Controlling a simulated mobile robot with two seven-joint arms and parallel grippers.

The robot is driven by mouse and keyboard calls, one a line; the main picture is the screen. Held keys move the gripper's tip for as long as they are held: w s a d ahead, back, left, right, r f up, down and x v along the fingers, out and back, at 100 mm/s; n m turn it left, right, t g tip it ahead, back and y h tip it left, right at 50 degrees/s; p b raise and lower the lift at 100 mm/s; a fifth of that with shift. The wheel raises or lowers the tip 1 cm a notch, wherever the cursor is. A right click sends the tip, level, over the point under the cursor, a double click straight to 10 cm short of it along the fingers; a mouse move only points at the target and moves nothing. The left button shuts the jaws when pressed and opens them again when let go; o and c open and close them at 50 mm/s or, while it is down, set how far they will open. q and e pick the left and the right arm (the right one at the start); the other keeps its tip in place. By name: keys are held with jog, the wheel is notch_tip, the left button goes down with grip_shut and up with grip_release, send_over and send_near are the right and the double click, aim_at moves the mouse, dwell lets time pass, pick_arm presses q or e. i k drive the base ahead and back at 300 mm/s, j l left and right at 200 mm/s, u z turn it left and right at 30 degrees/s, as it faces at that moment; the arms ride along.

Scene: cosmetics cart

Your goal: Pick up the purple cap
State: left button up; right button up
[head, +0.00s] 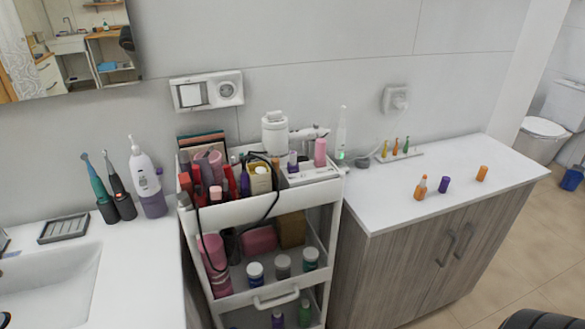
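A small purple cap (444,184) stands on the white top of the cabinet (388,215) at the right. An orange bottle (420,188) stands just to its left, a little apart. An orange cap (482,173) stands to its right with a wider gap. Nothing covers the purple cap. Neither of my grippers can be made out in the head view.
Small coloured bottles stand on a white tray (413,153) behind. A white cart (260,206), crowded with cosmetics and a black cable, stands left of the cabinet. A sink counter (142,262) is at the far left. The cabinet top's front is clear.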

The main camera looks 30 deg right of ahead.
aim_at(445, 182)
jog(key=z, duration=2.1)
jog(key=i+l, duration=0.75)
jog(key=i+l+u, duration=0.2)
jog(key=u, duration=0.3)
jog(key=i+l+u, duration=0.25)
jog(key=u, duration=0.25)
